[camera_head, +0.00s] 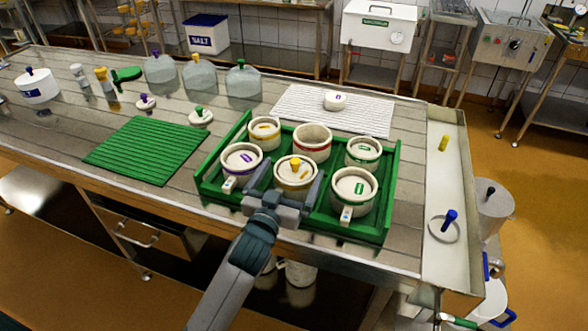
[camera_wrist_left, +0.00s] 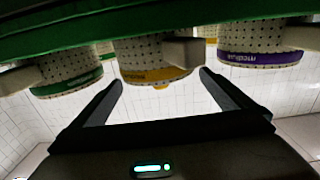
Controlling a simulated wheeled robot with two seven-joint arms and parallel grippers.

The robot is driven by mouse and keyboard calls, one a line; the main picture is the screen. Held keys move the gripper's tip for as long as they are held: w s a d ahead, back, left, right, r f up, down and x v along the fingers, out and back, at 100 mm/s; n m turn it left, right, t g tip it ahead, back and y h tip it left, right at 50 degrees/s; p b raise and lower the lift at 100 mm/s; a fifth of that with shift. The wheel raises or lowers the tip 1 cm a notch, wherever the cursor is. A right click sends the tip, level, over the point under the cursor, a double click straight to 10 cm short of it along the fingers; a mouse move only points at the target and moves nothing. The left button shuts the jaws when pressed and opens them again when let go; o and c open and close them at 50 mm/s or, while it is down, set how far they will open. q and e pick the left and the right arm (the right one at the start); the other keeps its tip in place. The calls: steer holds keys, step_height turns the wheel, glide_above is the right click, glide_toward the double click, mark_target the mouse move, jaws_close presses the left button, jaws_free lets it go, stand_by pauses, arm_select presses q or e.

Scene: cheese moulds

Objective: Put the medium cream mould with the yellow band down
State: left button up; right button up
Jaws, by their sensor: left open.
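The medium cream mould with the yellow band (camera_head: 294,169) stands upright in the middle of the front row of a green tray (camera_head: 211,190). It has a lid with a yellow knob. My left gripper (camera_head: 292,178) is open at the mould's near side, one finger towards each side of it. In the left wrist view, which looks upside down, the mould (camera_wrist_left: 155,52) shows between the two open fingers (camera_wrist_left: 162,78), its yellow band and part of its lettering visible. I cannot tell whether the fingers touch it. My right gripper is not in view.
A purple-banded mould (camera_head: 241,159) stands left of it and a green-banded mould (camera_head: 354,188) right of it, both close. Several more moulds fill the tray's back row. A green mat (camera_head: 147,149) and a white ribbed mat (camera_head: 365,116) lie on the table (camera_head: 60,120).

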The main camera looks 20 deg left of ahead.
arm_select(q)
steer(key=s+b, duration=0.1)
steer(key=s, duration=0.8)
steer(key=shift+s+a+b, duration=0.15)
steer(key=shift+a+b, duration=0.05)
steer(key=shift+b, duration=0.1)
